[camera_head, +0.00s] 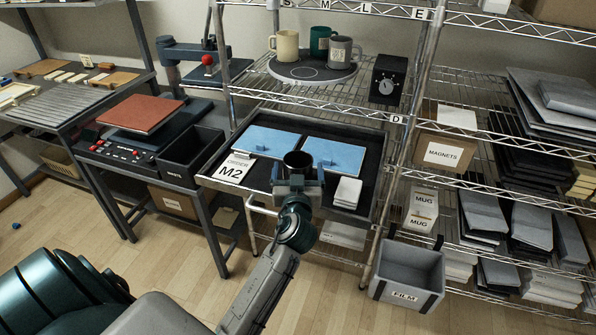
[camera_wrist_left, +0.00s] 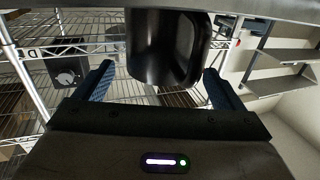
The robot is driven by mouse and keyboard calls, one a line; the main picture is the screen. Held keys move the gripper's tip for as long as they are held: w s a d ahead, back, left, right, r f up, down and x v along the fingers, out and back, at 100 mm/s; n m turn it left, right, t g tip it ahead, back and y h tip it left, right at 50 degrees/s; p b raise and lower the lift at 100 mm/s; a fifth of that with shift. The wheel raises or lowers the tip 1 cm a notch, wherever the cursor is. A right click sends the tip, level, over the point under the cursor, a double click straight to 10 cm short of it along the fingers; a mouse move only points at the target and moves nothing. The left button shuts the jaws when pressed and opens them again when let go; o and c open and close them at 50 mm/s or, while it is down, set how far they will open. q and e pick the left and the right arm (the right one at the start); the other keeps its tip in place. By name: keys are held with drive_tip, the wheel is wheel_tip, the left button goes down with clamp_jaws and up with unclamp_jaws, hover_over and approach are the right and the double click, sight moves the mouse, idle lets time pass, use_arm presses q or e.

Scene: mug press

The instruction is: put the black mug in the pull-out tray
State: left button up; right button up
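The black mug (camera_head: 298,161) stands upright at the front middle of the pull-out tray (camera_head: 374,185). In the left wrist view, which looks upside down, the black mug (camera_wrist_left: 165,50) shows between and beyond my fingers, handle at the right. Its base is hidden behind a grey edge across the top. My left gripper (camera_head: 298,185) is at the tray's front edge, just on the near side of the mug. In the wrist view the fingers of my left gripper (camera_wrist_left: 159,78) are spread, with a gap on each side of the mug. My right gripper is not in view.
Two blue pads (camera_head: 334,154), an M2 card (camera_head: 234,168) and a white stack (camera_head: 347,192) lie in the tray. Above, a shelf holds a round grey mat (camera_head: 290,72) with three mugs, and a black dial box (camera_head: 388,79). A FILM bin (camera_head: 408,274) stands lower right.

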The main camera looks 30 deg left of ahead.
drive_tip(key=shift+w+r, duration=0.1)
use_arm(q)
drive_tip(key=shift+r+p, duration=0.25)
drive_tip(key=shift+p, duration=0.05)
drive_tip(key=b+v, duration=0.1)
drive_tip(key=v, duration=0.1)
drive_tip(key=b+v, duration=0.1)
drive_tip(key=v, duration=0.2)
drive_tip(key=shift+s+d+f, duration=0.2)
drive_tip(key=shift+s, duration=0.1)
drive_tip(key=shift+s+d, duration=0.3)
drive_tip(key=shift+s, duration=0.1)
drive_tip(key=shift+s+d+r, duration=0.1)
drive_tip(key=shift+s+d, duration=0.1)
drive_tip(key=shift+s, duration=0.2)
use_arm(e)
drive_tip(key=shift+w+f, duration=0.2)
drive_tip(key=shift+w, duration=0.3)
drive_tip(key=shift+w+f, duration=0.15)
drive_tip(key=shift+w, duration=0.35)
